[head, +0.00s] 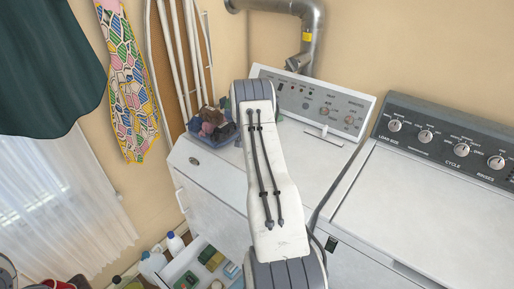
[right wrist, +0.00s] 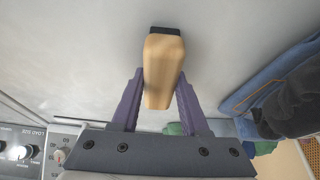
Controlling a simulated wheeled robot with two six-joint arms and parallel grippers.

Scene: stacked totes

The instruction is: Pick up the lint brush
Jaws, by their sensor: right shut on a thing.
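In the right wrist view, a light wooden piece with a black end (right wrist: 163,70) sits between the purple fingers of my right gripper (right wrist: 160,90). It looks like the lint brush, but only part of it shows. The gripper is shut on it, over a pale surface that looks like the white dryer top. I cannot tell whether the piece touches that surface. In the head view my arm covers the gripper and the piece. My left gripper is not in view.
A white T-shaped thing (head: 324,133) lies on the dryer top (head: 300,148). A washer (head: 440,200) stands right. An open drawer (head: 190,258) holds supplies below.

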